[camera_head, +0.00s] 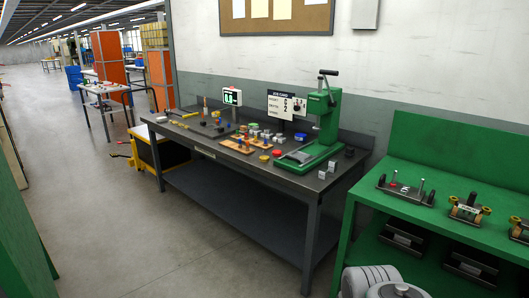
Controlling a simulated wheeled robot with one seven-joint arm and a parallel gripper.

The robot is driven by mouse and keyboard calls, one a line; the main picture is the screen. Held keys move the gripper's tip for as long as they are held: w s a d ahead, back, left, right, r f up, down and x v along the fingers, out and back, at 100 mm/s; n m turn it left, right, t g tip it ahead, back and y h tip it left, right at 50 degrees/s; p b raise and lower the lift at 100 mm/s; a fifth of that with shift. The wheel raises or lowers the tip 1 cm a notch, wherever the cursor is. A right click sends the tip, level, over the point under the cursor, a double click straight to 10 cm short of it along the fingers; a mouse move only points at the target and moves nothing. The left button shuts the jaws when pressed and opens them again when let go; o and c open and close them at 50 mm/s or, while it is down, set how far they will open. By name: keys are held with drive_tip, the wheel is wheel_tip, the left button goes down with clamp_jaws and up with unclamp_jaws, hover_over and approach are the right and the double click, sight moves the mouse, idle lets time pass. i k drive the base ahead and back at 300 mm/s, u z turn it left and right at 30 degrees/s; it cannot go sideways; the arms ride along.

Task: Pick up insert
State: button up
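No object is clearly recognizable as the insert from this distance. Two small grey metal blocks (322,175) stand at the front right of the dark workbench (205,148), beside the green press (322,125). On the green bench (440,236) at right lies a dark plate with upright pins (405,191). Right of it are a fixture with brass-coloured knobs (467,209) and a similar one cut by the picture edge (520,229). My gripper is not in view. Pale grey rounded parts at the bottom, probably my arm, hide part of the green bench's lower area.
A job card (287,104) and a lit display (232,97) stand on the workbench. Several small coloured parts and orange boards (237,147) lie before them. A yellow-and-black cart (162,152) stands at the workbench's left end. The grey floor (110,220) at left is open.

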sight(267, 134)
drive_tip(key=u, duration=0.05)
drive_tip(key=i, duration=0.85)
drive_tip(key=u, duration=0.05)
